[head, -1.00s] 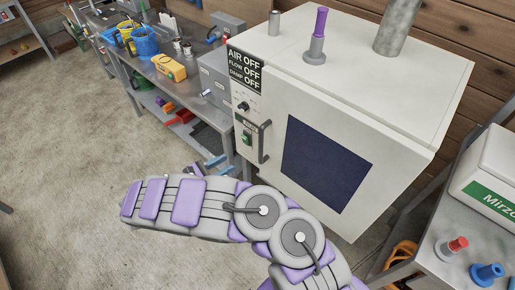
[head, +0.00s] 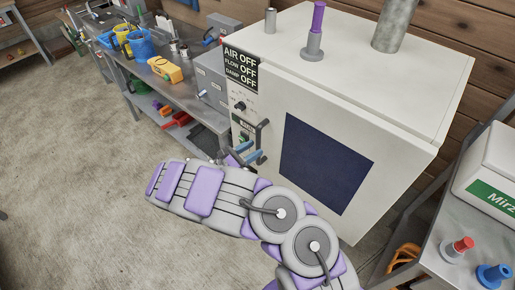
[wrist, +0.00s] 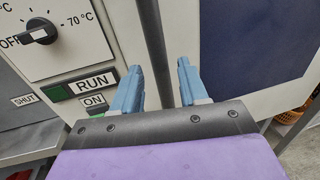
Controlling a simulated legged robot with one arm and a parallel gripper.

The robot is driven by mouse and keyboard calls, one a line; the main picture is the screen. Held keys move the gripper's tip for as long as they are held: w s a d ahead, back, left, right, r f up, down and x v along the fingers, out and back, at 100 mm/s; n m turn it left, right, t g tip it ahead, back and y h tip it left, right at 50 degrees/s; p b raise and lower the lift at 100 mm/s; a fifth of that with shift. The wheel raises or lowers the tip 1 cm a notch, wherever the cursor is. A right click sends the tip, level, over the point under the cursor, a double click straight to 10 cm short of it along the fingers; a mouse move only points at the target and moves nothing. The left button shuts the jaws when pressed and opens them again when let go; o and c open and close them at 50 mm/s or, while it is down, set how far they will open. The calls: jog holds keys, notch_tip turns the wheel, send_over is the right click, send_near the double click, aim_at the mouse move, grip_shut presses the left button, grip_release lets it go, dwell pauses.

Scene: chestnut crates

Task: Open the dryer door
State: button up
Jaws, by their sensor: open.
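The dryer (head: 395,165) is a large pale box with a dark square window (head: 325,165) in its front door. The door looks closed. A dark vertical bar handle (head: 260,142) is at the door's left edge. My gripper (head: 246,153) is at the handle, with its blue fingers open. In the wrist view the handle (wrist: 154,45) runs down between the two fingertips of my gripper (wrist: 158,82), nearer the left finger. The fingers are apart, and I cannot tell whether either touches the bar. The handle's lower end is hidden behind the gripper body.
A metal bench (head: 195,95) with buckets stands at left. A side table (head: 450,262) with coloured knobs is at right. Floor at left is clear.

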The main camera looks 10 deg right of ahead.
aim_at(258, 146)
jog(key=shift+b+x, duration=0.3)
jog(key=shift+x, duration=1.25)
grip_shut()
